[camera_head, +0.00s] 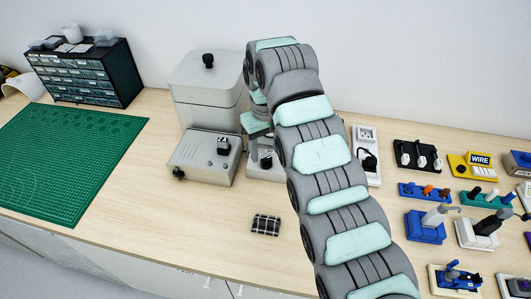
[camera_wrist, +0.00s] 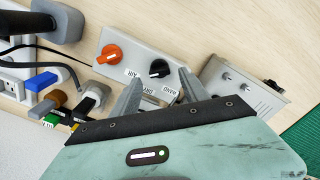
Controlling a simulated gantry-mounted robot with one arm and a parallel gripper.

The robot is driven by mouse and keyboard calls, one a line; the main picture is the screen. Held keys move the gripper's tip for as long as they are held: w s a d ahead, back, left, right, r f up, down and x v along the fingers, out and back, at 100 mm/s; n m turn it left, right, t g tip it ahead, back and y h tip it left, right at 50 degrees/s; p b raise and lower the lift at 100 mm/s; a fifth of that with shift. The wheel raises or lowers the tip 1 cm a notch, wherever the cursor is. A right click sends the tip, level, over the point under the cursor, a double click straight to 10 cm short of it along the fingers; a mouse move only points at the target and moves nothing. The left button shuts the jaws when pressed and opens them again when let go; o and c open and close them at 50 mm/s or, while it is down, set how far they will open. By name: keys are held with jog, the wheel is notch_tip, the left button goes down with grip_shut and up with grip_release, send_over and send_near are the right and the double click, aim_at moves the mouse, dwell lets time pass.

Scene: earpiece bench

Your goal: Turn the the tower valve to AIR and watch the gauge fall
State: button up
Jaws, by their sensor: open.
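In the wrist view a light grey panel (camera_wrist: 128,37) carries an orange knob (camera_wrist: 109,54) and a black knob (camera_wrist: 160,68). Small labels sit below the black knob, upside down; one appears to read AIR. The black knob lies between the fingertips of my gripper (camera_wrist: 161,73), which is open; I cannot tell whether the fingers touch it. In the head view the panel (camera_head: 258,172) is mostly hidden behind my arm, and so is my gripper. I cannot make out a gauge in either view.
A grey box (camera_head: 190,160) with a black knob stands left of the panel, in front of a lidded grey tank (camera_head: 205,95). A power strip (camera_head: 366,165) is to the right, with several coloured fixtures beyond. A green mat (camera_head: 65,155) lies left. The front bench is mostly clear.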

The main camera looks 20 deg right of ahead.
aim_at(265, 158)
notch_tip(265, 158, up, 9)
dwell(0.4)
jog(key=shift+s+a, duration=0.1)
dwell(0.3)
